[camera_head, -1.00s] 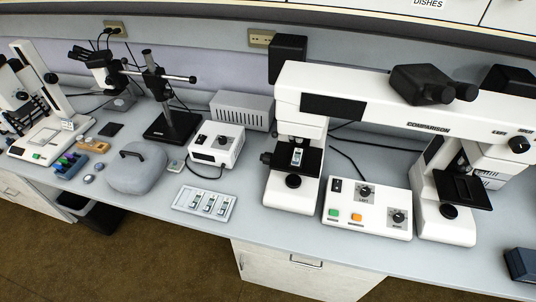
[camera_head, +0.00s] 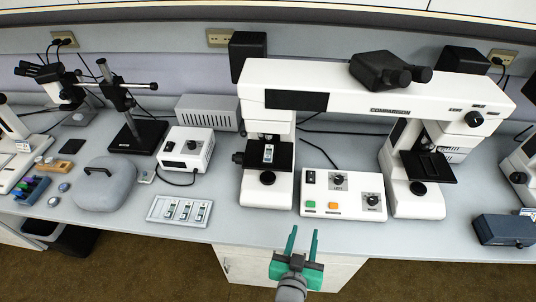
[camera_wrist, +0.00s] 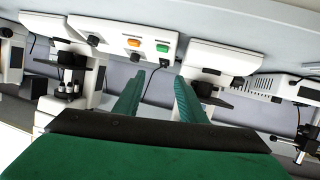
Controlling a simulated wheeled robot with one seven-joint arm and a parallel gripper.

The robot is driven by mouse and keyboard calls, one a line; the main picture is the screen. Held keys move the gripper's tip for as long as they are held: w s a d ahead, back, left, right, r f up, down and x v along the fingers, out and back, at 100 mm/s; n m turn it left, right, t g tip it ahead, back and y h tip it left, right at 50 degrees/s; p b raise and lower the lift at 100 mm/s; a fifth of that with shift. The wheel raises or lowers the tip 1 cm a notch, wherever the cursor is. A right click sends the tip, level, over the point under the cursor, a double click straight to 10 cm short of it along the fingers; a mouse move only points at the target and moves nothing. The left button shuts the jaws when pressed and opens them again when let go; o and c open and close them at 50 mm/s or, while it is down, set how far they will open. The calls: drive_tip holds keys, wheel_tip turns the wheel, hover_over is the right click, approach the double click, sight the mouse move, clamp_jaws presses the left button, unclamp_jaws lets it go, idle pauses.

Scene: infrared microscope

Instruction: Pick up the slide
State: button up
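A small slide (camera_head: 268,153) with a pale label lies on the dark left stage (camera_head: 283,161) of the white comparison microscope. Three more slides (camera_head: 186,210) lie side by side in a white tray (camera_head: 154,208) near the bench's front edge. Which slide is meant cannot be told. My green gripper (camera_head: 303,232) is in front of the bench edge, below the control box and to the right of the tray. Its fingers are apart with nothing between them. In the wrist view my gripper (camera_wrist: 158,78) also shows open and empty; I make out no slide there.
The control box (camera_head: 343,195) with green and orange buttons sits between the microscope's two columns. A lamp box (camera_head: 186,149) stands behind the tray, a grey covered object (camera_head: 105,185) left of it. A dark blue box (camera_head: 503,230) is at the right. Bench is clear between tray and microscope.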

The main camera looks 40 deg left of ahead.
drive_tip(key=w+a+r+y, duration=0.1)
drive_tip(key=w+a+r, duration=0.4)
drive_tip(key=a, duration=0.4)
drive_tip(key=n+g+y, duration=0.1)
drive_tip(key=g, duration=0.1)
approach(267, 158)
drive_tip(key=x, duration=0.8)
drive_tip(key=shift+w+a, duration=0.15)
drive_tip(key=shift+a, duration=0.15)
drive_tip(key=shift+w+d+f, duration=0.1)
drive_tip(key=shift+w+d, duration=0.2)
drive_tip(key=shift+d, duration=0.05)
drive_tip(key=shift+s+a, duration=0.1)
drive_tip(key=shift+s, duration=0.05)
drive_tip(key=c, duration=0.9)
